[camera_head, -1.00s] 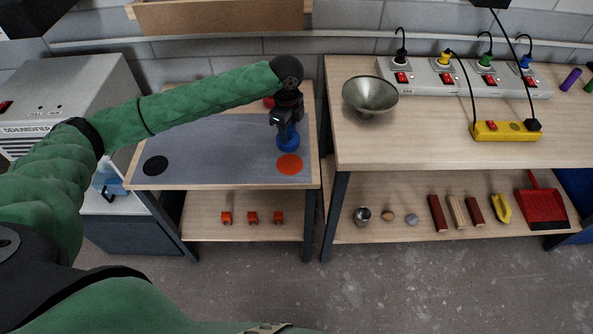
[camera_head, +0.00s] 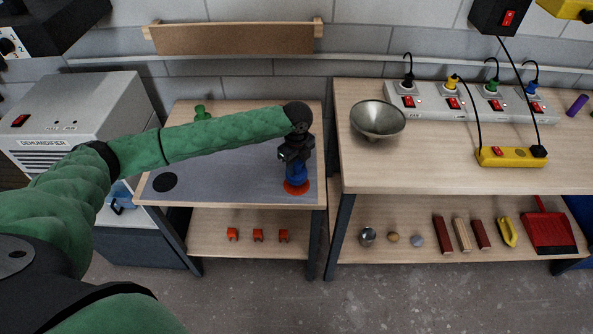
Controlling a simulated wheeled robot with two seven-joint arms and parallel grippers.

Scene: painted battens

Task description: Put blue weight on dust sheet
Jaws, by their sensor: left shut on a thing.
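The blue weight (camera_head: 296,174) is in the jaws of my left gripper (camera_head: 296,161), at the right end of the left table. It shows in front of the orange-red disc (camera_head: 305,188), low over it or on it; I cannot tell whether it touches. The grey-blue sheet (camera_head: 215,184) lies flat on that table, with the disc near its right edge and a black disc (camera_head: 165,182) at its left. My left forearm hides the sheet's back part. My right gripper is not in view.
A green object (camera_head: 201,113) stands behind my left forearm. The right table holds a metal bowl (camera_head: 378,119), a power strip (camera_head: 470,103) and a yellow socket block (camera_head: 511,157). Small orange items (camera_head: 258,235) sit on the shelf below. The sheet's middle front is bare.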

